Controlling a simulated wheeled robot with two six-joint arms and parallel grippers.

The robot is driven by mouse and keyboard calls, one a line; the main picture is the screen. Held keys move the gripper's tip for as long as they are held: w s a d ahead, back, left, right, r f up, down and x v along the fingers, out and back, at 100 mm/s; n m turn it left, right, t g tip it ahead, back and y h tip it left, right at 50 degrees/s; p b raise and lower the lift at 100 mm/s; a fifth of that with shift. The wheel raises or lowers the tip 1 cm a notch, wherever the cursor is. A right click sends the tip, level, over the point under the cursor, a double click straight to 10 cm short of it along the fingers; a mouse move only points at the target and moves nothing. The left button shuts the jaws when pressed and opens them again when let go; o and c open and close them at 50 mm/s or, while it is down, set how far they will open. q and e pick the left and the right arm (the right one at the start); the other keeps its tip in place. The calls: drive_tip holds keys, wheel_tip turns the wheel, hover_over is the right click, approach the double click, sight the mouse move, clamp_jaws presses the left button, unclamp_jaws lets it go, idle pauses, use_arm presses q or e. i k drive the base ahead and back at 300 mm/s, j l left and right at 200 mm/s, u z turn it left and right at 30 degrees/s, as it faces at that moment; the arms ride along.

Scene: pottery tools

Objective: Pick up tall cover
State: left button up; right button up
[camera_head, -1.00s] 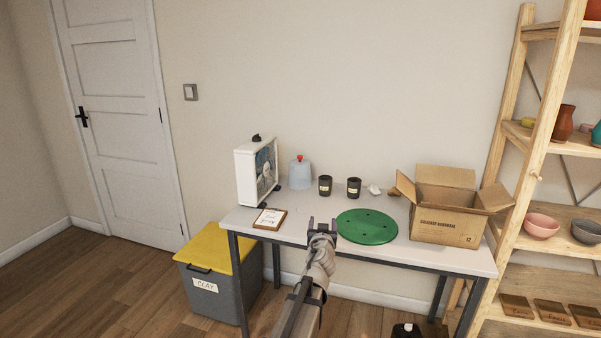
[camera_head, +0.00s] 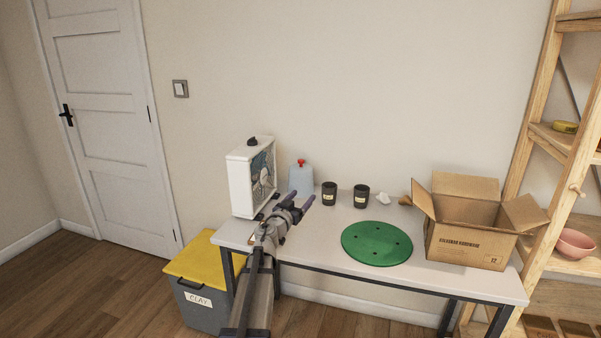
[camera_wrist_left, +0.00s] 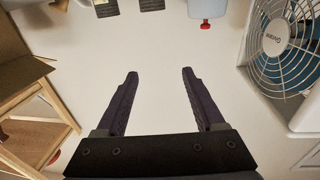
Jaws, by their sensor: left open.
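The tall cover (camera_head: 301,181) is a pale bluish, see-through dome with a red knob on top. It stands upright at the back of the table, right of the white fan. Its knob end shows at the top of the left wrist view (camera_wrist_left: 207,9), apart from the fingers. My left gripper (camera_head: 302,199) is open and empty, in front of the cover in the head view and overlapping its lower edge. Its two dark fingers (camera_wrist_left: 159,76) are spread in the wrist view with nothing between them. My right gripper is not in view.
A white box fan (camera_head: 240,184) stands left of the cover. Two dark cups (camera_head: 361,197) stand to its right. A green disc (camera_head: 376,244) lies on the white table (camera_head: 325,247), and an open cardboard box (camera_head: 465,240) sits at the right. The table's front middle is clear.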

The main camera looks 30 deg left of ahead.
sight(300, 179)
drive_tip(key=i+j, duration=0.8)
